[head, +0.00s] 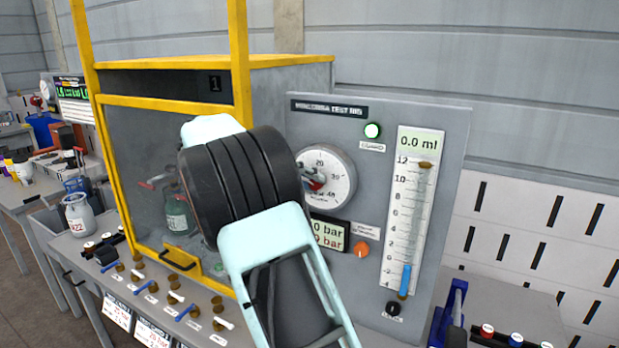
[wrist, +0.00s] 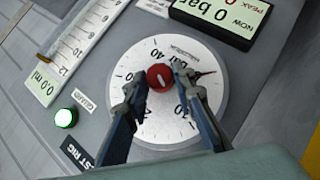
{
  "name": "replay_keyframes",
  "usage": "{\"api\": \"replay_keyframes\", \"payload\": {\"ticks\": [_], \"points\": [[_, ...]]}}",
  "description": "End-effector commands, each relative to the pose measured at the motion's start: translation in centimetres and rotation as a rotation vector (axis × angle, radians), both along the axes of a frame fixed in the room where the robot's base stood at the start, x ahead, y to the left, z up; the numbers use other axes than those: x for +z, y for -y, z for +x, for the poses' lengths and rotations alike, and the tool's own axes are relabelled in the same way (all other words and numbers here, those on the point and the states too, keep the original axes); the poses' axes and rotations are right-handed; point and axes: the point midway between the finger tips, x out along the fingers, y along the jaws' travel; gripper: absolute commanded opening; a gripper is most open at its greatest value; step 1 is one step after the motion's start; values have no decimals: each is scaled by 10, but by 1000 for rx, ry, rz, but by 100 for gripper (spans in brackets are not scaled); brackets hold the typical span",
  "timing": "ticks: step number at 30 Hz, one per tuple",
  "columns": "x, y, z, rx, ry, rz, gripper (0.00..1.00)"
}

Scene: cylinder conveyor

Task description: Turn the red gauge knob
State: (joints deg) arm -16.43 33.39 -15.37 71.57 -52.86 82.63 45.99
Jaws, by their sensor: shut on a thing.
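The red gauge knob (wrist: 160,78) sits at the centre of a round white dial (wrist: 148,118) on the grey test rig panel. In the head view the knob (head: 313,183) is partly hidden by my gripper, and the right part of the dial (head: 341,178) shows. My gripper (wrist: 162,84) reaches in to the dial, with one finger on each side of the knob, shut on it. In the head view my arm covers most of the gripper.
A yellow-framed cabinet (head: 162,103) stands close left of my arm. The panel holds a lit green lamp (head: 372,130), a 0.0 ml level scale (head: 412,205), a bar display (head: 328,235) and an orange knob (head: 361,250). Several small valves line the bench front.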

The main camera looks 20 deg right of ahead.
Motion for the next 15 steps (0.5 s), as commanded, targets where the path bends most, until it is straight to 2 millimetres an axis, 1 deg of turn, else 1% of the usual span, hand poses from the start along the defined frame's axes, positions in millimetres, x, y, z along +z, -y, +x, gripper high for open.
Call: {"api": "replay_keyframes", "payload": {"ticks": [14,15], "points": [[0,0,1,1,-11,-11,0],[0,0,1,1,-11,-11,26]]}}
